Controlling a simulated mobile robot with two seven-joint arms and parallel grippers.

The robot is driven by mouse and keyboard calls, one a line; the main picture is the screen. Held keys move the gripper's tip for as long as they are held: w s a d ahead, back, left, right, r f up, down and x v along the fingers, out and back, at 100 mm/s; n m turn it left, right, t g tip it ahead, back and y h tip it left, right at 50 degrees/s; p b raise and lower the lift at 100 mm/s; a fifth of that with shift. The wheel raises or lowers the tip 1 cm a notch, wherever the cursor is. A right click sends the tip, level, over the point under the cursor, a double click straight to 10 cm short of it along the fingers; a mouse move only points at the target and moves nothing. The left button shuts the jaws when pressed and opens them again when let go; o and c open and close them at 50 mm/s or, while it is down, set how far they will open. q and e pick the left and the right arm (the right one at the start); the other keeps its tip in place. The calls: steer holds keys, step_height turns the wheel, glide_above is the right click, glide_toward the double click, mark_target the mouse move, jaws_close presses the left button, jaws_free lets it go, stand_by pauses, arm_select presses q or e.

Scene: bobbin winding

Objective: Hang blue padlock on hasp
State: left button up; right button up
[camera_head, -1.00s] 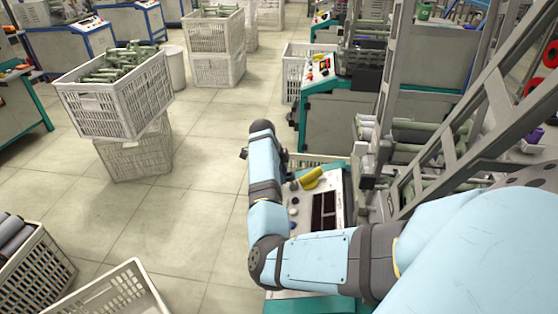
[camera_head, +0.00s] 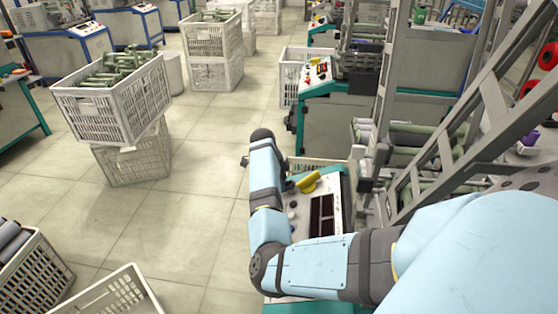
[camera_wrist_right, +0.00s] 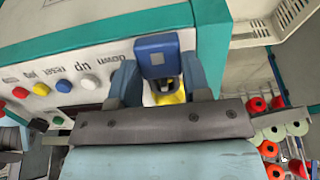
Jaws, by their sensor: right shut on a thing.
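The blue padlock (camera_wrist_right: 158,54) shows in the right wrist view, its body between the two blue-grey fingers of my right gripper (camera_wrist_right: 164,76). My right gripper is shut on it. A yellow part (camera_wrist_right: 172,96) shows just beyond and below the padlock, partly hidden by the gripper. In the head view a yellow handle (camera_head: 308,182) stands on the control panel (camera_head: 297,207), close to the right of my right forearm. The padlock and my right fingertips are hidden there. I cannot make out the hasp or whether the shackle touches anything. My left gripper is out of view.
Coloured push buttons (camera_wrist_right: 63,86) sit on the panel beside the gripper. The machine's grey frame (camera_head: 430,165) and bobbin rack rise on the right. Stacked white crates (camera_head: 118,112) and a low crate (camera_head: 115,292) stand left, with open floor (camera_head: 205,200) between.

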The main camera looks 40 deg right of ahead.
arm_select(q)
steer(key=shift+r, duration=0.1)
arm_select(e)
steer(key=shift+w+a+f, duration=0.2)
steer(key=shift+w+a, duration=0.1)
stand_by(0.8)
steer(key=o, duration=1.2)
arm_select(q)
steer(key=p, duration=0.1)
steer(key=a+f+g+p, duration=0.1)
steer(key=p, duration=0.1)
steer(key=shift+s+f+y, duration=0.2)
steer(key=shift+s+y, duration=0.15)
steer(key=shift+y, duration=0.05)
arm_select(e)
steer(key=v, duration=1.3)
steer(key=shift+w+r, duration=0.2)
steer(key=shift+r, duration=0.15)
steer(key=shift+a, duration=0.1)
